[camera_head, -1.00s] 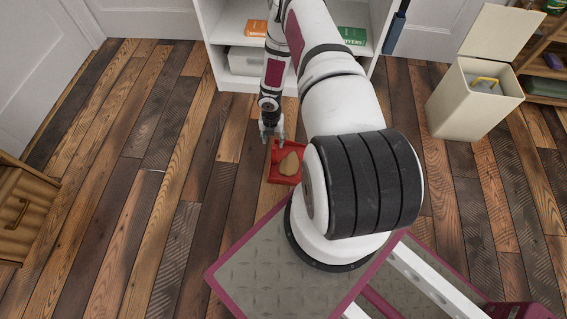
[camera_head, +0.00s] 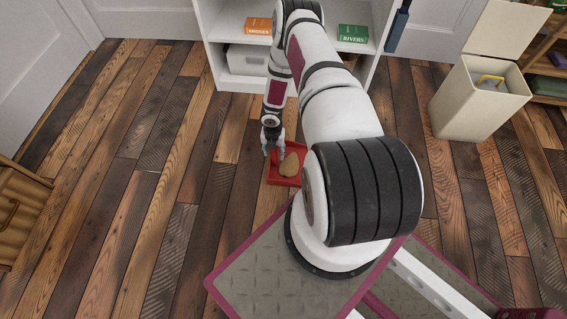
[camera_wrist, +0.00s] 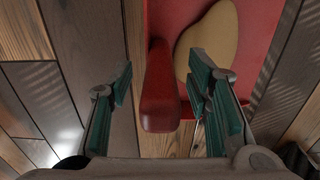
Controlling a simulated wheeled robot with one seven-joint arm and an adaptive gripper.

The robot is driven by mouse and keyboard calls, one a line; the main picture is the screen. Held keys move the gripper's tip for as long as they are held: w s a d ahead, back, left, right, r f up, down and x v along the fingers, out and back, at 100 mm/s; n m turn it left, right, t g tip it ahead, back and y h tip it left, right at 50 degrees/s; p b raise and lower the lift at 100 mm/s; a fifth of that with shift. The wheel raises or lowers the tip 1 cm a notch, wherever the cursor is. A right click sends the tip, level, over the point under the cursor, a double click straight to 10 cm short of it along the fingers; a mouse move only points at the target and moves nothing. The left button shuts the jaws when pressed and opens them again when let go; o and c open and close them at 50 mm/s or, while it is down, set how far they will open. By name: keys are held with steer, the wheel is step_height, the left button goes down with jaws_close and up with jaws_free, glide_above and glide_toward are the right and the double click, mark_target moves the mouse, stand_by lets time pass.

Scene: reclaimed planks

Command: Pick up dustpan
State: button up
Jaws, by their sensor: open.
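The red dustpan (camera_head: 285,181) lies on the plank floor in front of my base. A tan, rounded flat object (camera_head: 289,164) lies in its pan. My gripper (camera_head: 273,149) is pointed down at the dustpan's left side and hides part of it. In the wrist view, my gripper (camera_wrist: 160,82) is open, with green pads on both fingers. The dustpan's red handle (camera_wrist: 159,92) lies between the fingers, nearer the right one, and nothing is gripped. The tan object (camera_wrist: 208,38) shows behind the right finger.
A white shelf (camera_head: 228,85) with a white box (camera_head: 247,60) and books stands behind the dustpan. A cream bin (camera_head: 478,105) with its lid open stands at the right. A wooden cabinet (camera_head: 20,215) is at the left. The floor left of the dustpan is clear.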

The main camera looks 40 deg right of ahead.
steer(key=shift+c, duration=0.2)
jaws_close()
